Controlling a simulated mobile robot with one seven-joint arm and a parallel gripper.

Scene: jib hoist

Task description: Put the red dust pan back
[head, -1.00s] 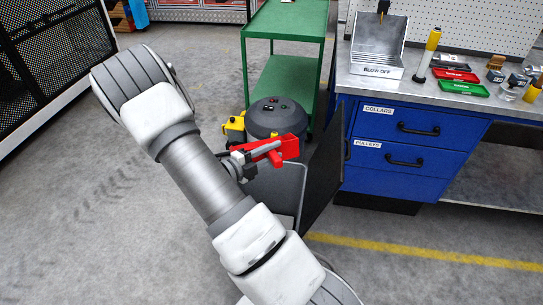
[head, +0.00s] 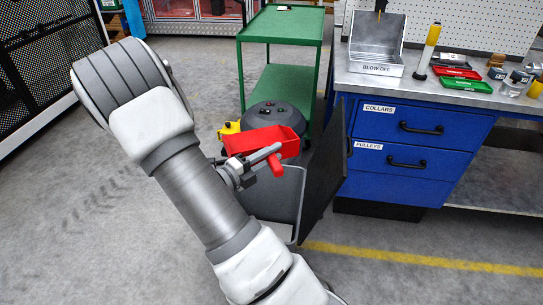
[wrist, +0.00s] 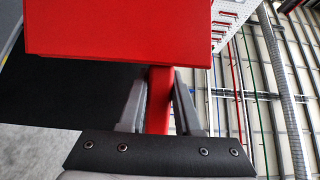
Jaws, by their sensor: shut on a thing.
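The red dust pan (head: 264,139) is held in the air in front of my arm, near the middle of the head view. My gripper (head: 272,155) is shut on its red handle. In the wrist view the handle (wrist: 158,100) stands between the two grey fingers of my gripper (wrist: 159,102), and the red pan body (wrist: 120,28) fills the upper left. The place where the dust pan belongs cannot be made out.
A dark round-topped machine (head: 272,118) with a yellow part stands behind the dust pan. A dark upright panel (head: 322,175) is right of it. A green cart (head: 290,26) stands behind, and a blue drawer bench (head: 410,145) at right. Floor at left is clear.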

